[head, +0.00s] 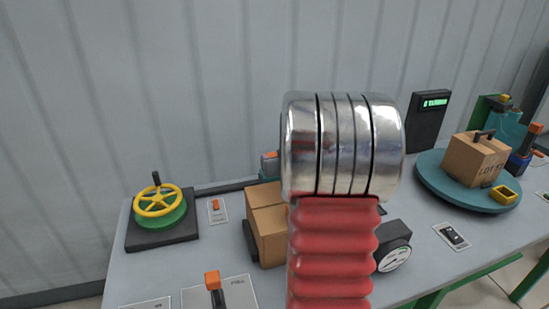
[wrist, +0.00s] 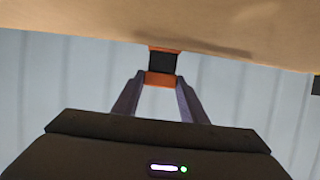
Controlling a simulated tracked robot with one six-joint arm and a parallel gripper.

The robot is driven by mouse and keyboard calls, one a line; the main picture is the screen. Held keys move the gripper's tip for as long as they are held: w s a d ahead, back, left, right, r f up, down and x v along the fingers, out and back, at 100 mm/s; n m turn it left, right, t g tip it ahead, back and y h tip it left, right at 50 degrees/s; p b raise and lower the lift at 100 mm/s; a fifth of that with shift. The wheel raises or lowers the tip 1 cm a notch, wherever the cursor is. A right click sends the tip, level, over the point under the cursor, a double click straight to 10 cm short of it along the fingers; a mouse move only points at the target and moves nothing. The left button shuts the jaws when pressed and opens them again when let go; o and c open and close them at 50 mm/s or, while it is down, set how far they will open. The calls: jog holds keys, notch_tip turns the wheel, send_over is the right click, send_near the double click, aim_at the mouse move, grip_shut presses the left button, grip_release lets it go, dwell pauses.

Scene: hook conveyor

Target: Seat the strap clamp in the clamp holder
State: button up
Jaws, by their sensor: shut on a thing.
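My gripper (wrist: 160,80) is shut on a small orange-and-black piece (wrist: 162,63), which looks like the strap clamp. The fingers hold its near orange end, and its far end meets or passes under a tan surface across the top of the wrist view. I cannot tell whether they touch. In the head view my arm hides the gripper. I cannot make out the clamp holder for sure. A small orange-topped part (head: 269,156) shows just left of my arm, behind a cardboard box (head: 268,222).
A yellow handwheel (head: 158,201) stands at the left of the grey table (head: 465,215). An orange-tipped lever (head: 212,281) is at the front. A dial gauge (head: 393,258) is right of my arm. A teal turntable (head: 433,181) carries another box (head: 474,157).

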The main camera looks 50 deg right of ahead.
jog(key=shift+f, duration=0.45)
dwell(0.3)
jog(key=shift+r, duration=0.15)
jog(key=shift+r, duration=0.6)
jog(key=shift+r, duration=0.35)
jog(key=shift+r, duration=0.35)
jog(key=shift+r, duration=0.3)
